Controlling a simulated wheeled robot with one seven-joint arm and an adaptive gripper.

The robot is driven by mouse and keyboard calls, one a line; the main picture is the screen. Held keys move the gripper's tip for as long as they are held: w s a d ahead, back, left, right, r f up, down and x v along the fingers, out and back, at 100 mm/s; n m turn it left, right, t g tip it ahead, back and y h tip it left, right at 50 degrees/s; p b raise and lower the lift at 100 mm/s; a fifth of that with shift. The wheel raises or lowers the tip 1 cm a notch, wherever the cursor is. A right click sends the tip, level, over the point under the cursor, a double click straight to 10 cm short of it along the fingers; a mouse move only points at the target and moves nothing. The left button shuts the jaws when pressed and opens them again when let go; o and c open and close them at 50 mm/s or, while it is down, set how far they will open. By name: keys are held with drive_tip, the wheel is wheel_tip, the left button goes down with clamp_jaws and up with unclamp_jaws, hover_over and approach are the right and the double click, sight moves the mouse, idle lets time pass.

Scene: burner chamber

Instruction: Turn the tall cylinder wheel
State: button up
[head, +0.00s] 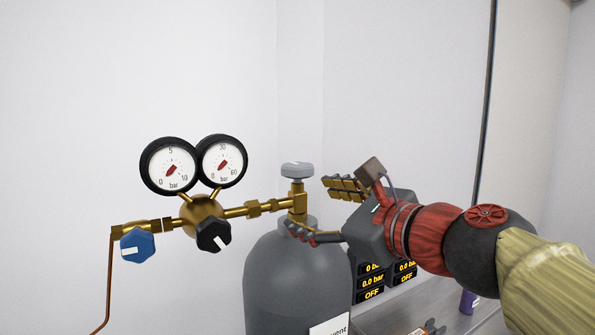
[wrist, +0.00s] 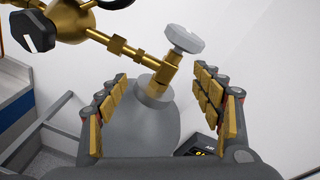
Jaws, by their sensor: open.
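The tall grey cylinder (head: 295,275) stands upright, with a brass valve on its neck. Its light grey wheel (head: 297,171) sits on top of the valve. In the wrist view the wheel (wrist: 186,38) is beyond the fingertips, near the top of the picture and right of centre. My gripper (head: 310,208) comes in from the right at the valve's height. It is open, with gold-padded fingers apart. In the wrist view the cylinder's neck and valve show between the two finger rows (wrist: 158,95). The fingers hold nothing. I cannot tell whether the lower finger touches the cylinder.
Two round gauges (head: 194,163) and a brass regulator with a black knob (head: 213,234) and a blue knob (head: 137,245) extend left from the valve. Pressure displays (head: 371,281) sit behind my gripper. A purple item (head: 468,302) stands at lower right. Space above the wheel is clear.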

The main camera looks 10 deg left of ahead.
sight(297, 164)
drive_tip(key=r+m+t, duration=0.1)
drive_tip(key=r+m, duration=0.1)
drive_tip(key=m, duration=0.1)
drive_tip(key=w+r+m, duration=0.1)
drive_tip(key=r+m, duration=0.2)
drive_tip(key=shift+w+d+r+t, duration=0.1)
drive_tip(key=shift+d+r+t, duration=0.1)
drive_tip(key=shift+t, duration=0.2)
drive_tip(key=shift+w, duration=0.15)
drive_tip(key=b+x, duration=0.1)
drive_tip(key=x, duration=0.6)
drive_tip(key=shift+w+a+r, duration=0.1)
drive_tip(key=shift+w+a, duration=0.1)
drive_tip(key=shift+a, duration=0.05)
drive_tip(key=shift+c, duration=0.4)
drive_tip(key=c, duration=1.1)
